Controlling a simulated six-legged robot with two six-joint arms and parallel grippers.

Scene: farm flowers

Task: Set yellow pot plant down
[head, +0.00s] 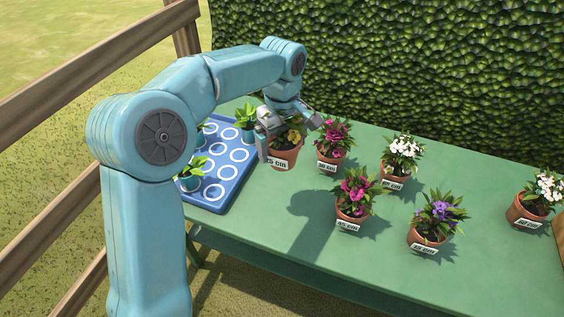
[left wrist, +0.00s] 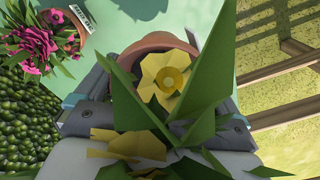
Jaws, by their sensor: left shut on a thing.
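The yellow pot plant (head: 284,157) is a terracotta pot with a white label and yellow blooms. My left gripper (head: 287,130) is shut on it. The pot looks held above the green table, with a shadow on the table in front and to the right. In the left wrist view, a yellow flower (left wrist: 168,82) and broad leaves fill the middle, between the grey fingers. The leaves hide part of the grip and most of the pot. My right gripper is in neither view.
A blue tray (head: 214,198) with white rings and several green plants lies left of the held pot. Magenta plants (head: 354,193), white plants (head: 403,147) and a purple plant (head: 437,213) stand to the right on the green table (head: 290,235). A hedge (head: 400,60) is behind.

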